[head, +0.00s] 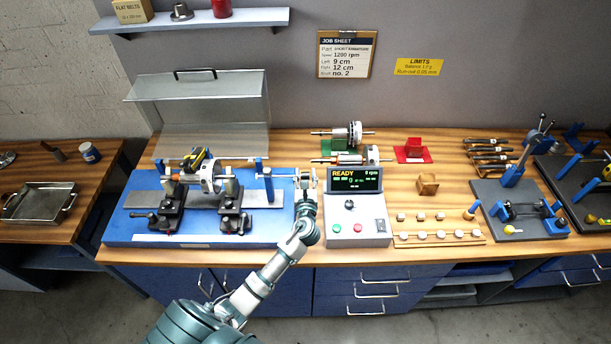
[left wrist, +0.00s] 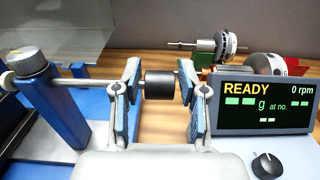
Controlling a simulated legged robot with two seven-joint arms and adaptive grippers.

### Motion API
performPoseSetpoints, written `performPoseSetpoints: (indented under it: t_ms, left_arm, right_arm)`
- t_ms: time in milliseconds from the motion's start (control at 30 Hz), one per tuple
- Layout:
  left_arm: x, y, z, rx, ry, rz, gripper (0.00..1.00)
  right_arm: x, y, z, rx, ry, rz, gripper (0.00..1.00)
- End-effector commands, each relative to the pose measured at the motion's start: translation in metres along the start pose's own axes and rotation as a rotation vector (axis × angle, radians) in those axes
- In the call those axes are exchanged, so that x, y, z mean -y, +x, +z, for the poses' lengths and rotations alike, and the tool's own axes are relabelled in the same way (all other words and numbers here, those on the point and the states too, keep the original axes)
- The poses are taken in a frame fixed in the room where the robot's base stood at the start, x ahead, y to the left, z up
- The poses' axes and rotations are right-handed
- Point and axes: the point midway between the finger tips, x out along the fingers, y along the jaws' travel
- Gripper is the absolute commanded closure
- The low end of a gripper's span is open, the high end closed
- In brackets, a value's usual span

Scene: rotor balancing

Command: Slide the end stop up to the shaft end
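The end stop is a blue post (head: 267,181) at the right of the blue balancing bench (head: 125,222). In the left wrist view the post (left wrist: 62,112) has a grey knob on top and a thin rod with a black cylindrical grip (left wrist: 159,84) at its right end. My left gripper (head: 306,178) is at this grip; its fingers (left wrist: 160,88) stand either side of it, open, with a small gap at the right. The rotor (head: 208,178) sits on two black supports, its shaft end left of the post. My right gripper is not in view.
The display box (head: 356,222) reading READY stands just right of my left gripper. A raised clear cover (head: 203,100) is behind the bench. Spare rotors (head: 345,133) lie behind the display box. Small weights (head: 437,234) are at its right.

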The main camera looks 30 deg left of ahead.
Motion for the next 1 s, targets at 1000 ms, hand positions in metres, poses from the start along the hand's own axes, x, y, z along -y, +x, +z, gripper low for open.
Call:
performPoseSetpoints:
  t_ms: [1000]
  left_arm:
    - [-0.077,0.001,0.0,0.002,0.0,0.003,1.0]
  right_arm:
    - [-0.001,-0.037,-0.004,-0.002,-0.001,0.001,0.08]
